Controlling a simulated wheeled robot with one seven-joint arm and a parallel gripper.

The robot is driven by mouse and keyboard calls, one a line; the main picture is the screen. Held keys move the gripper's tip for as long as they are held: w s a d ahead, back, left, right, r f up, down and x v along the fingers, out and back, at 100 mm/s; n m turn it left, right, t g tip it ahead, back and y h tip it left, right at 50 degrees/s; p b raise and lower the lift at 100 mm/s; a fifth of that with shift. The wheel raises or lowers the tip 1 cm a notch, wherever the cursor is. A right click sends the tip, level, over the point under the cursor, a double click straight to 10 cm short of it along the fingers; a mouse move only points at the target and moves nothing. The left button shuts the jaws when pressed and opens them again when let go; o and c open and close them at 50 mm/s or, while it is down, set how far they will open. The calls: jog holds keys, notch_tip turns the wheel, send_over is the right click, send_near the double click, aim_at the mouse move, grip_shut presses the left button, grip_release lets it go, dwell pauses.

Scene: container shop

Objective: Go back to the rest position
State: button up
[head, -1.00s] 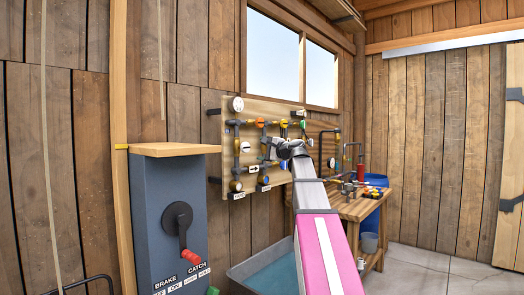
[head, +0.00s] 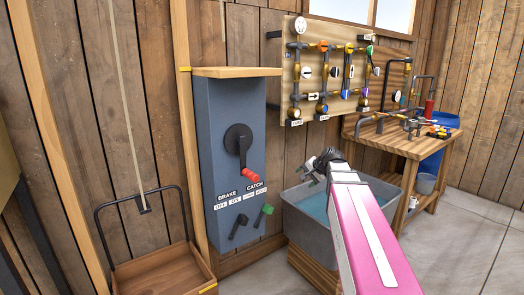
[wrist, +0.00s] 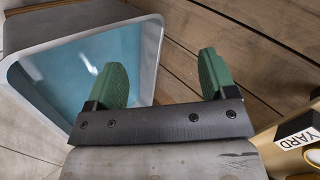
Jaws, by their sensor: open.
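My gripper (wrist: 162,82) is open and empty in the wrist view, its two green fingers apart. The left finger overlaps the view of the grey tub (wrist: 150,62) with blue water; the right finger is seen against wooden boards. In the head view my pink and white arm reaches up from the bottom, and its dark wrist end is in front of the tub (head: 310,232). The fingers are hard to make out there.
A blue-grey cabinet (head: 215,150) with a red-handled crank (head: 240,142) and BRAKE and CATCH levers stands left of my arm. A pipe board (head: 312,72) hangs behind. A wooden workbench (head: 378,140) stands at right, a wooden tray (head: 165,277) at lower left. Floor at right is clear.

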jog(key=s+f+n+g+h, duration=0.5)
jog(key=s+f+n+g, duration=0.1)
jog(key=s+f, duration=1.5)
notch_tip(320, 180, down, 4)
jog(key=shift+s+f+n+g+h, duration=0.15)
jog(key=shift+n+g+h, duration=0.15)
jog(key=shift+n+g, duration=0.15)
jog(key=shift+a, duration=0.1)
